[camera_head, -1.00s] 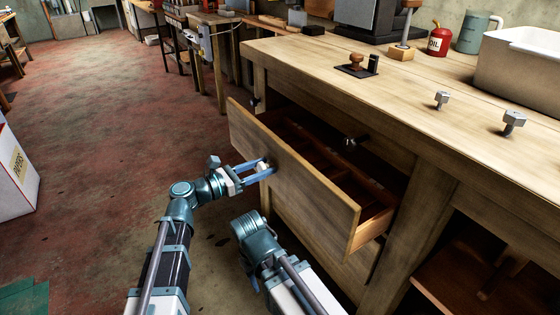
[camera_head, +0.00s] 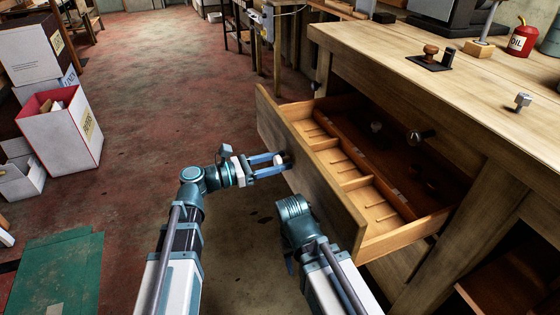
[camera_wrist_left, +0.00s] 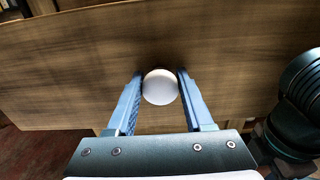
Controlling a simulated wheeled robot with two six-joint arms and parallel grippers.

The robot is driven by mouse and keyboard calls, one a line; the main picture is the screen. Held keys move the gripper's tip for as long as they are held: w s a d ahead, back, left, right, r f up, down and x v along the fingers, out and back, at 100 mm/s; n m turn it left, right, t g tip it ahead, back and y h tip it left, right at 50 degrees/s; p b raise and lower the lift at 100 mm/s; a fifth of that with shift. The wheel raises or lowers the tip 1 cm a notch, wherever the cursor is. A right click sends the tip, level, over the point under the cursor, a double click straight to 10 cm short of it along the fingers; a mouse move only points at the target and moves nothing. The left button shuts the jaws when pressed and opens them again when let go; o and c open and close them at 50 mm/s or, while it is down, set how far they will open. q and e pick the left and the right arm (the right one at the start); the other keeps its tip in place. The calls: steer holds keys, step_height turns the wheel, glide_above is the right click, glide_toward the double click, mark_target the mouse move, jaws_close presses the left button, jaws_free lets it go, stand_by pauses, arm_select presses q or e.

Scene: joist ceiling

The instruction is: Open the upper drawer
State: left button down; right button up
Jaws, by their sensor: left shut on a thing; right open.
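The upper drawer (camera_head: 318,172) of the wooden workbench stands well out from the front, open, with its divided inside showing. My left gripper (camera_head: 280,161) is at the drawer's front panel, shut on its round knob. In the left wrist view the knob (camera_wrist_left: 160,87) is pale and sits between the two blue fingers, close against the wooden front. My right gripper (camera_head: 289,262) is low in front of the drawer, below the left one and apart from the drawer. It is open, mostly hidden behind its own arm.
The bench top (camera_head: 450,85) carries a red oil can (camera_head: 522,38), a stamp-like tool and a metal bolt (camera_head: 522,101). A red-and-white box (camera_head: 75,135) and other cartons stand at the left. The floor between them and my arms is clear.

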arm_select(q)
steer(key=shift+c, duration=1.6)
jaws_free()
steer(key=v, duration=1.4)
